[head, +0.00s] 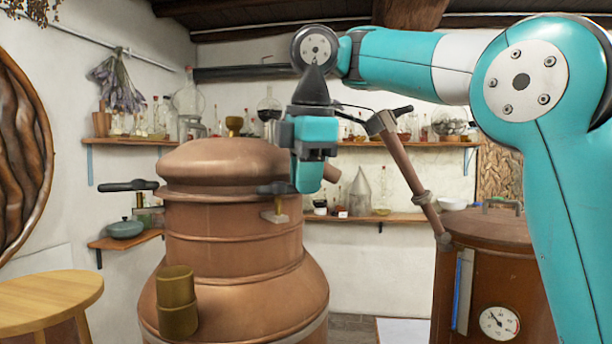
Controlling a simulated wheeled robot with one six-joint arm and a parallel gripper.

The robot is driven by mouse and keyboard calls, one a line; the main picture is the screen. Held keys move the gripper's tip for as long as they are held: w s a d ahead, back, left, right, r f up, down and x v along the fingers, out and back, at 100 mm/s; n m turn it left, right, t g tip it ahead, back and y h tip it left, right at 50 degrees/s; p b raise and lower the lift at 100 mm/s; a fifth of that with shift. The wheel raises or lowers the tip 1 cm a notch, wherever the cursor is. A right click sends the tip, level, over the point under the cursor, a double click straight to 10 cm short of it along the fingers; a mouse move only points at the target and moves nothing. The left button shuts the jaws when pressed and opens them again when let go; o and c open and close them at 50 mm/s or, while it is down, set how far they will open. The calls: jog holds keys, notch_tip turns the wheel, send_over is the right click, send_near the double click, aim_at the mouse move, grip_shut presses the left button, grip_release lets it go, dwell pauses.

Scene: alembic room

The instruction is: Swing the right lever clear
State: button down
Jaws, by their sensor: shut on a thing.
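The copper still (235,235) stands in the centre with its domed lid (222,165) on top. The right lever (272,188) is a black bar on a brass clamp at the still's right shoulder. It points sideways, and its right end runs to my gripper's finger. My gripper (308,175) hangs down from the teal arm at the still's right side. Its teal finger hides the lever's right end, and the jaws are shut on the lever. The left lever (128,186) is a similar black bar at the still's left side, pointing out to the left.
A slanting copper pipe (405,165) with a black crossbar stands close right of my gripper. A copper vessel (485,230) with a gauge is at the right. A brass cup (176,285) is at the still's front. A wooden stool (48,298) is at the left.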

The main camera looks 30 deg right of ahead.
dwell(0.4)
jog(key=c, duration=1.1)
grip_release()
jog(key=shift+r, duration=0.15)
notch_tip(320, 180, up, 12)
jog(key=s+p, duration=0.2)
jog(key=p, duration=0.8)
jog(key=shift+s+f, duration=0.15)
jog(key=shift+f, duration=0.1)
jog(key=shift+a, duration=0.1)
